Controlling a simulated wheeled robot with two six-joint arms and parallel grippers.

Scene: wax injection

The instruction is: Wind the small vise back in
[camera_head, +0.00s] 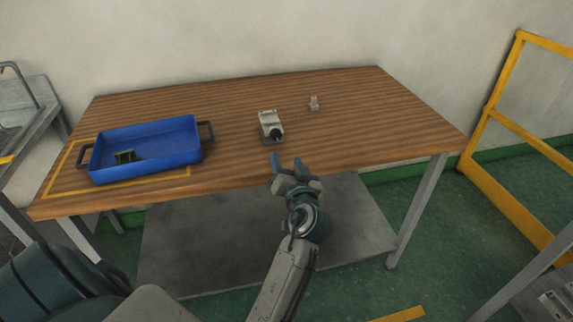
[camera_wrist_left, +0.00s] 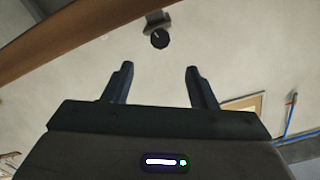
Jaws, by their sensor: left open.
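In the left wrist view the knob (camera_wrist_left: 159,40) is a black disc with a pale mark, beyond and between the fingertips. My left gripper (camera_head: 287,162) is open and empty in front of the vise, apart from the knob. Its two fingers also show spread in the left wrist view (camera_wrist_left: 158,70). My right gripper is not in view.
A blue tray (camera_head: 150,165) with dark handles stands at the table's left, inside a yellow outline, with a small dark green piece (camera_head: 125,156) in it. A small grey part (camera_head: 314,103) stands right of the vise. The table's right side is clear. A yellow railing (camera_head: 490,110) stands beyond it.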

